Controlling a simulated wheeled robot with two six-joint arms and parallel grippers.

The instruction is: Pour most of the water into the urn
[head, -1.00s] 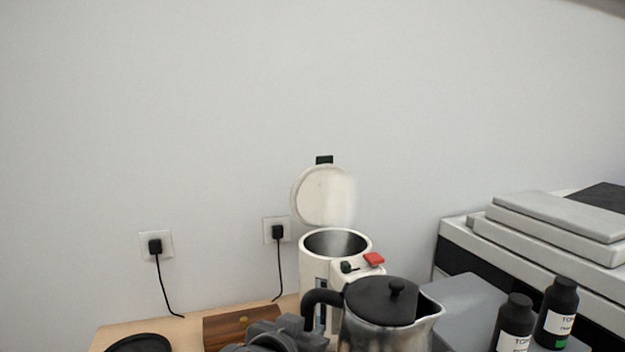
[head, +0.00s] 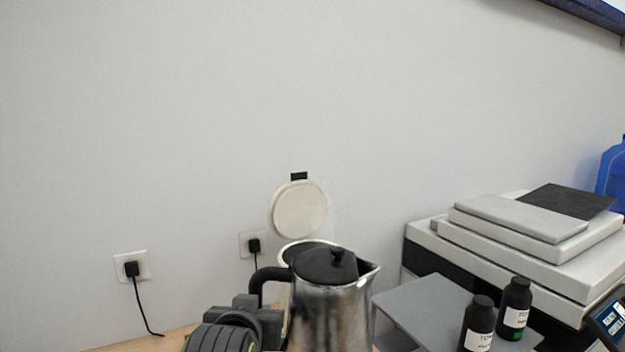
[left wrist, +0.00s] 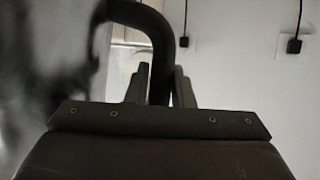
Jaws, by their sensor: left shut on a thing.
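A steel kettle (head: 330,312) with a black lid and black handle stands upright in my left gripper (head: 262,306). The left gripper is shut on the black handle, which also shows between the fingers in the left wrist view (left wrist: 158,55). The kettle's spout points right. The white urn (head: 292,245) is behind the kettle, its round lid (head: 299,209) raised against the wall. Most of the urn's body and mouth is hidden by the kettle; only part of the rim shows. My right gripper is not in view.
A grey printer (head: 520,260) fills the right side, with a grey tray (head: 425,305) sticking out. Two black toner bottles (head: 515,308) stand near it. Two wall sockets with black plugs (head: 132,269) are at left. A blue container (head: 612,180) is at the far right.

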